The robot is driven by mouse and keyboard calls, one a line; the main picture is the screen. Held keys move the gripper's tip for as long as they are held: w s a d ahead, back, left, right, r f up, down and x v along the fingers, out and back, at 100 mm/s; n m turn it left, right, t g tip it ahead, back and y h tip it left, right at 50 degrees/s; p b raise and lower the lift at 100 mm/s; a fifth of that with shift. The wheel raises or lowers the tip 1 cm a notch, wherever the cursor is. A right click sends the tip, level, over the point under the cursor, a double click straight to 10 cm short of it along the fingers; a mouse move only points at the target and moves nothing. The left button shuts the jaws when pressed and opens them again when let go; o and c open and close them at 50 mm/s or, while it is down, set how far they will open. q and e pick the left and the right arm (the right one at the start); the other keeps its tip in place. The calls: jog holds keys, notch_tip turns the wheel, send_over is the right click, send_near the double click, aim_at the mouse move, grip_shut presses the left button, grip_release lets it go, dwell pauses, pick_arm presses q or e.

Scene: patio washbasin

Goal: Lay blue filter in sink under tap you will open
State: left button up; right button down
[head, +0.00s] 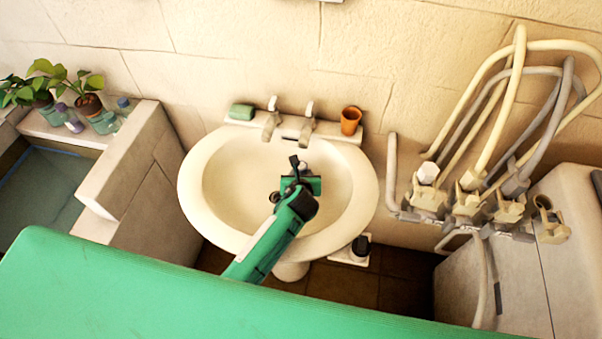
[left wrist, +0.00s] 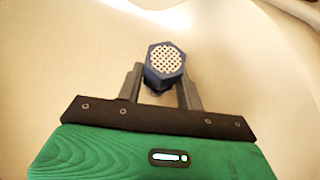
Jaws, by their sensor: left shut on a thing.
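The blue filter (left wrist: 165,66) is a small hexagonal piece with a white perforated face, held between the fingers of my left gripper (left wrist: 162,84). In the head view my left gripper (head: 300,168) is over the bowl of the white sink (head: 232,212); the filter is hard to make out there. Whether the filter touches the sink surface I cannot tell. Two taps stand on the sink's back ledge, a left tap (head: 270,121) and a right tap (head: 308,124). My right gripper is not in view.
A green soap bar (head: 242,112) and an orange cup (head: 350,121) sit on the sink's back ledge. Hoses and valves (head: 467,200) crowd the right wall. Potted plants (head: 88,104) and bottles stand on a ledge at left. A dark item (head: 360,246) is below the sink.

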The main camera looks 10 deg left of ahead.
pick_arm(q)
jog(key=o, duration=1.1)
jog(key=shift+f, duration=0.15)
jog(key=shift+c, duration=0.2)
jog(key=v, duration=1.2)
jog(key=shift+r+b, duration=0.25)
jog(key=shift+b, duration=0.15)
jog(key=shift+w+a, duration=0.1)
